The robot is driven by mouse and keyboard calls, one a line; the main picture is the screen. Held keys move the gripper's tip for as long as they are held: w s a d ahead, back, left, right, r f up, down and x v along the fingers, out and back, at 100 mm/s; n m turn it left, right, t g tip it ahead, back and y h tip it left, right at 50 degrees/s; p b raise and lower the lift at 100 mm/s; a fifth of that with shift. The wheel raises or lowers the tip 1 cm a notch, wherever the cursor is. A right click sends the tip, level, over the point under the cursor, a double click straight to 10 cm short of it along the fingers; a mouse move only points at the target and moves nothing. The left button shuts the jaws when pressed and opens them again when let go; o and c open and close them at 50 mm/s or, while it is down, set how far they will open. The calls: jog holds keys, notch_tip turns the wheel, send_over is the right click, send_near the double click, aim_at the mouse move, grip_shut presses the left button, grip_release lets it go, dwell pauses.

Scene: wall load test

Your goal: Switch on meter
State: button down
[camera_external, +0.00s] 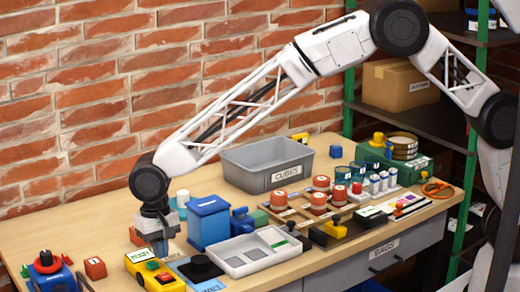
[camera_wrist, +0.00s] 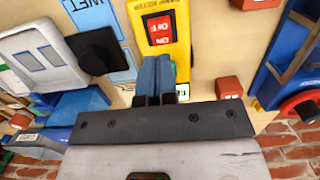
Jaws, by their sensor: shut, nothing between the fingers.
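The meter is a yellow box (camera_external: 150,274) at the front left of the table, with a green-edged display and a red switch (camera_external: 164,278). In the wrist view the meter (camera_wrist: 181,48) is upside down, and its red rocker switch (camera_wrist: 159,29) carries white ON and OFF lettering. Which side of the rocker is pressed I cannot tell. My gripper (camera_external: 159,252) points down over the meter, near its display end. Its blue fingers (camera_wrist: 155,62) are together and empty, with the tips beside the switch in the picture. They hide part of the meter; contact is unclear.
A black knob block (camera_external: 201,267) and a grey panel (camera_external: 246,252) lie right of the meter. A blue box (camera_external: 208,221) stands behind. A red cube (camera_external: 95,268) and a blue device with a red ring (camera_external: 47,271) are to the left. A grey bin (camera_external: 266,165) is farther back.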

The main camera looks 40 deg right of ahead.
aim_at(161, 275)
notch_tip(161, 275, up, 9)
jog(key=w, duration=0.1)
jog(key=shift+r, duration=0.15)
dwell(0.7)
